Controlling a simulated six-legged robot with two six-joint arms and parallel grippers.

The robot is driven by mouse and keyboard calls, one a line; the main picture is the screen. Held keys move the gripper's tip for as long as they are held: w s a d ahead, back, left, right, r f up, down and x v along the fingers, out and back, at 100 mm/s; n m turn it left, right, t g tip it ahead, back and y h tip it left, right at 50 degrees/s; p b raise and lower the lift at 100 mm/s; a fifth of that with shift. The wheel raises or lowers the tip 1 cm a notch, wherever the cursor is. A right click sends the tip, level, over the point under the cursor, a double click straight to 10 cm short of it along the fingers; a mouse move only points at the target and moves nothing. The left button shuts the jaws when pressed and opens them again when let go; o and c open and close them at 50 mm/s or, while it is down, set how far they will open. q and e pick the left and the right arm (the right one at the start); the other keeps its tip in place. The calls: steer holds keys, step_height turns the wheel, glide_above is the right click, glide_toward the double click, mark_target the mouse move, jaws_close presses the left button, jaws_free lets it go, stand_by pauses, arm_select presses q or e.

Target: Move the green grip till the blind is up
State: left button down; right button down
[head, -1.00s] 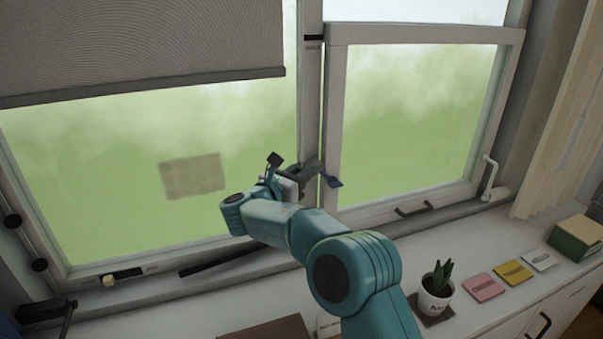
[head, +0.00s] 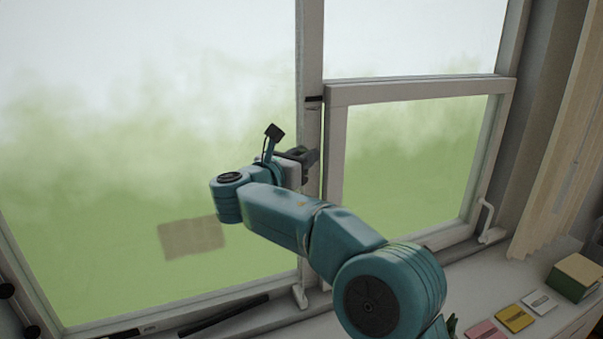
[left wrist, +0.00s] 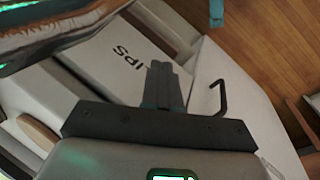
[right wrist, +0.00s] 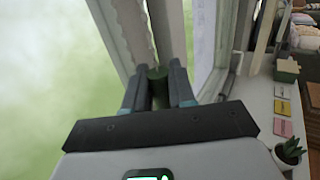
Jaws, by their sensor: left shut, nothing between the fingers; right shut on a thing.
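My right gripper (head: 304,157) is at the middle post of the window in the head view. In the right wrist view its fingers (right wrist: 158,82) are shut on the green grip (right wrist: 157,73), a small dark green piece in front of the post. In the head view my gripper hides the grip. The blind is not in view; the left pane (head: 120,120) shows bare up to the top of the picture. My left gripper (left wrist: 163,80) is shut and empty in the left wrist view, in front of a white surface with dark lettering.
The right lower sash (head: 420,90) stands beside the post, with a white handle (head: 486,220) at its right. Beige vertical slats (head: 560,150) hang at the far right. Yellow (head: 514,318) and pink cards and a green box (head: 575,277) lie on the sill.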

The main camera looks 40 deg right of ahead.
step_height(320, 180, up, 2)
steer(key=shift+r, duration=0.8)
steer(key=c, duration=1)
jaws_free()
steer(key=shift+r, duration=0.1)
